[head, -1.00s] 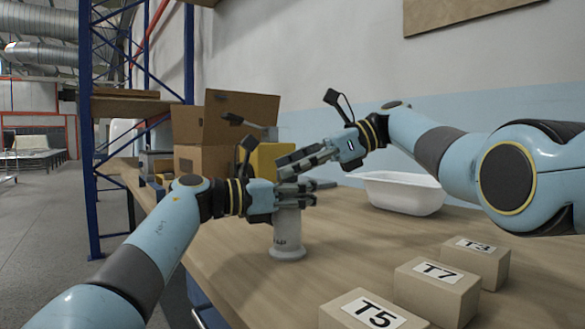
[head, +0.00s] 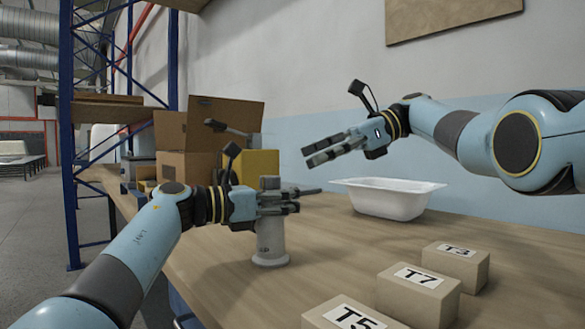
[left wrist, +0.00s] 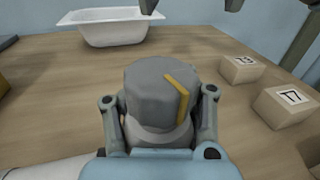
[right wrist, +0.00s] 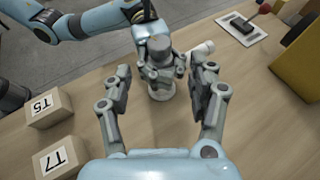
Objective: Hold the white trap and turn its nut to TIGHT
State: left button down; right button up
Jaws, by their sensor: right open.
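The white trap (head: 270,243) stands upright on the table, with its grey nut (head: 269,183) on top. In the left wrist view the nut (left wrist: 160,82) carries a yellow stripe toward its right side. My left gripper (head: 285,205) is shut around the trap just below the nut, with one finger on each side. My right gripper (head: 312,154) is open and empty, above and to the right of the nut, apart from it. In the right wrist view the trap's foot (right wrist: 161,91) shows beyond the open fingers. No TIGHT mark is readable.
Boxes T5 (head: 345,315), T7 (head: 418,295) and T3 (head: 456,265) stand at the front right. A white tub (head: 390,203) is behind. Cardboard boxes (head: 215,130) and a yellow box (head: 255,163) stand at the back left.

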aim_at(275, 176)
jog(key=v, duration=0.3)
jog(key=shift+c, duration=1.4)
notch_tip(275, 176, up, 6)
jog(key=w+m+t, duration=0.1)
jog(key=m+t, duration=0.2)
jog(key=s+f+m+t, duration=0.1)
jog(key=s+f+t, duration=0.1)
jog(key=s+f, duration=0.4)
jog(key=shift+m, duration=0.3)
jog(key=x, duration=1.2)
jog(key=shift+w+a+f, duration=0.15)
jog(key=shift+w+f, duration=0.05)
jog(key=shift+f, duration=0.2)
jog(key=shift+c, duration=0.2)
